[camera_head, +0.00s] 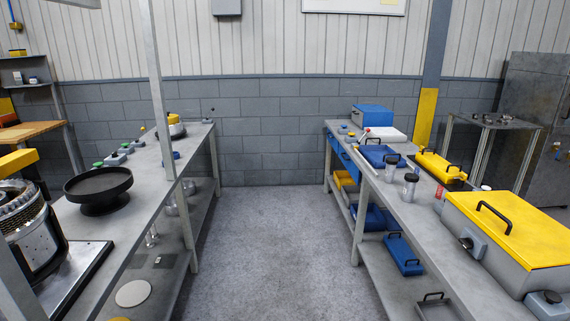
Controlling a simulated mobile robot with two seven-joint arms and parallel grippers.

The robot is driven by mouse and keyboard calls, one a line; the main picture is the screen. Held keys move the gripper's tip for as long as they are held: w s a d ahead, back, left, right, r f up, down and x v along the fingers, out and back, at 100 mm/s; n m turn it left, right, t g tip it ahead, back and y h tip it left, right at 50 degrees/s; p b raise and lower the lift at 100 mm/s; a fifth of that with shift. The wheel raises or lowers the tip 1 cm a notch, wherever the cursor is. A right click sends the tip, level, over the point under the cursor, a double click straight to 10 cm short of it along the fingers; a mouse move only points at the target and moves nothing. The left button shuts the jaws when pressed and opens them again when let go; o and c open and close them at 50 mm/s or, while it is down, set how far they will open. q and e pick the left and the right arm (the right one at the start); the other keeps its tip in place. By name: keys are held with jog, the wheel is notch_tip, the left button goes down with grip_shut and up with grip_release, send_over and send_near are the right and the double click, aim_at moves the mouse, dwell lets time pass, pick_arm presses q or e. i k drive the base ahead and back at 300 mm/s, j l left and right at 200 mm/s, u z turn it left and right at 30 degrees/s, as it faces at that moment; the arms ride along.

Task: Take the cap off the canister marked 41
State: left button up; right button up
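Two clear-grey canisters with black caps stand upright on the right bench. The farther canister (391,172) is close to the blue trays, and the nearer canister (409,189) is a little in front of it. Both caps are on. A small red item (440,191) stands to their right. Any number on these is too small to read, so I cannot tell which is marked 41. Neither of my grippers is in view.
The right bench (387,202) also holds a grey box with a yellow lid (520,228), a yellow case (440,165) and a blue box (371,115). The left bench (130,215) holds a black round dish (98,184) and machines. The aisle floor (272,240) between is clear.

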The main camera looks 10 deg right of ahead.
aim_at(408, 188)
jog(key=i+u, duration=0.15)
jog(key=i, duration=1.25)
jog(key=i+z, duration=0.2)
jog(key=i, duration=0.2)
jog(key=i+j+z, duration=0.15)
jog(key=i, duration=0.25)
jog(key=i+j+z, duration=0.2)
jog(key=i, duration=0.2)
jog(key=i+j+z, duration=0.1)
jog(key=z, duration=0.35)
jog(key=i+j+z, duration=0.25)
jog(key=z, duration=0.15)
jog(key=i+j+z, duration=0.2)
jog(key=z, duration=0.25)
jog(key=i+j+z, duration=0.15)
jog(key=j+z, duration=0.5)
jog(key=z, duration=0.2)
jog(key=j+z, duration=0.55)
jog(key=j, duration=0.25)
